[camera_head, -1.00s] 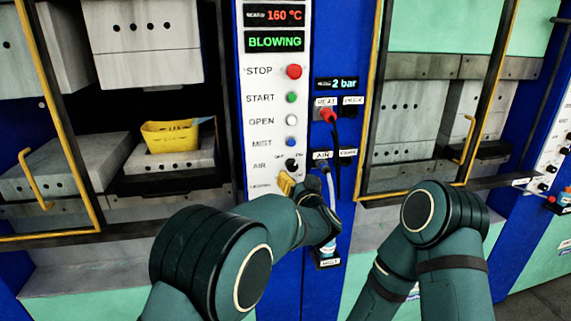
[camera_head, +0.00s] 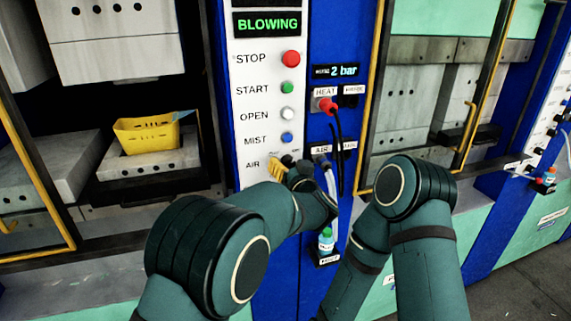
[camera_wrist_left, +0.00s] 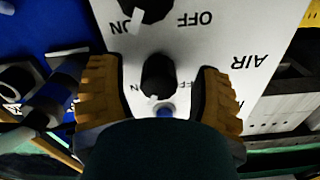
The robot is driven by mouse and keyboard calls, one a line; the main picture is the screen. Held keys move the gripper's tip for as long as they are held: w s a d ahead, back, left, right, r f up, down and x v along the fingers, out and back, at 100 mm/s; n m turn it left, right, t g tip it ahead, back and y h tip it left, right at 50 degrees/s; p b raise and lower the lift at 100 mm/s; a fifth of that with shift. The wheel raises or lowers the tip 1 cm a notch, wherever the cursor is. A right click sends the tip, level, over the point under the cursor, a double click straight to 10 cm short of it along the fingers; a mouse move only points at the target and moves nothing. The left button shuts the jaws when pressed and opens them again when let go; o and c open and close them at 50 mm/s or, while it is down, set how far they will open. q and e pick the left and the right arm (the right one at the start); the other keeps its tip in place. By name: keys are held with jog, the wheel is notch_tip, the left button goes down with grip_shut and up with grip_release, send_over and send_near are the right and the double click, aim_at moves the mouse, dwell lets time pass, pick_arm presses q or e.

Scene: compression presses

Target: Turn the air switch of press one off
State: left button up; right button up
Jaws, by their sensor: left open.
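The AIR switch of the press panel is a small black knob (camera_wrist_left: 158,75), seen upside down in the left wrist view beside the AIR label. A pale mark shows at its lower edge, slightly left. In the head view the AIR knob (camera_head: 288,160) is partly hidden by my gripper. My left gripper (camera_head: 282,168) has yellow fingertips at the panel. In the left wrist view my left gripper (camera_wrist_left: 160,92) is open, one finger on each side of the knob, with gaps; contact is not visible. My right arm is at the right; its gripper is not in view.
Another black knob (camera_wrist_left: 143,12) is close by, with ON and OFF labels. The blue MIST button (camera_head: 287,139) is just above AIR. A red plug with a black cable (camera_head: 328,105) is to the right. A yellow container (camera_head: 147,134) sits in the left press.

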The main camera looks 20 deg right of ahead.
pick_arm(q)
jog(key=shift+c, duration=0.2)
jog(key=shift+s, duration=0.1)
grip_shut()
